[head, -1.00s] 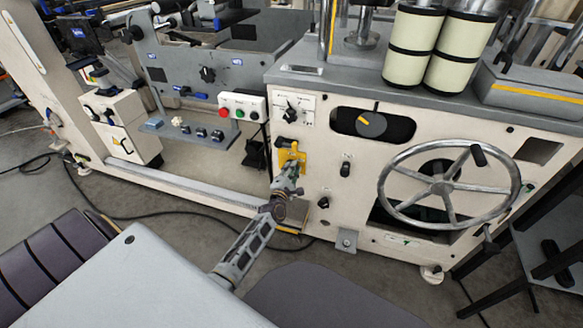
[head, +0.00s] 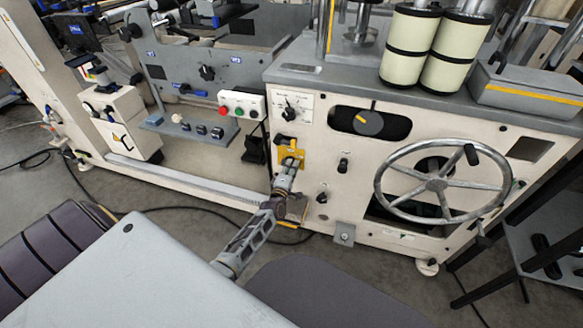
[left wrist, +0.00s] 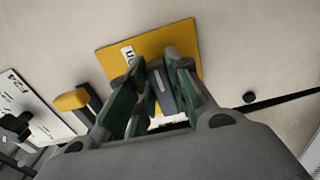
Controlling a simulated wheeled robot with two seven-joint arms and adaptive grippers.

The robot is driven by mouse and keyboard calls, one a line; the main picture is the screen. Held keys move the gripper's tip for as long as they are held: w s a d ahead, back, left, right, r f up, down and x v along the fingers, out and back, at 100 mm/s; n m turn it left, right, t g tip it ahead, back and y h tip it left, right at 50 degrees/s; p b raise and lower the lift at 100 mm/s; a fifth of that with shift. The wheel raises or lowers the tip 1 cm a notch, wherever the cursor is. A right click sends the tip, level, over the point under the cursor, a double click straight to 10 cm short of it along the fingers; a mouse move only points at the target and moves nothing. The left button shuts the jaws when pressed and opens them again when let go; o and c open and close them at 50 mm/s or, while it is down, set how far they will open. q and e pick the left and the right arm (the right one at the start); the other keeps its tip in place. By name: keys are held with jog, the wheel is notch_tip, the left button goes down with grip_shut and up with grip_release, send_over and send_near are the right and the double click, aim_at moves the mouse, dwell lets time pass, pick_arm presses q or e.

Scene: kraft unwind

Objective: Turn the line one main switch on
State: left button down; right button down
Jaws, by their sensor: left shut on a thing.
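The main switch sits on a yellow plate (head: 282,156) on the cream front panel of the machine. In the left wrist view the yellow plate (left wrist: 118,54) carries a partly hidden label. A dark grey switch handle (left wrist: 161,88) stands out from it between my fingers. My left gripper (head: 290,164) is at the plate, and in the left wrist view its green-lined fingers (left wrist: 158,75) are closed around the handle. The fingers cover part of the handle and plate. My right gripper does not show.
Small black knobs (head: 343,165) lie between. A red and green button box (head: 241,104) is up left. A yellow-tipped knob (left wrist: 72,99) is near my gripper.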

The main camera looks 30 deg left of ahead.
pick_arm(q)
jog(key=c, duration=1.3)
grip_release()
jog(key=shift+c, duration=0.2)
jog(key=shift+s, duration=0.15)
jog(key=shift+v, duration=5.8)
jog(key=shift+s+f, duration=0.1)
jog(key=shift+f, duration=0.1)
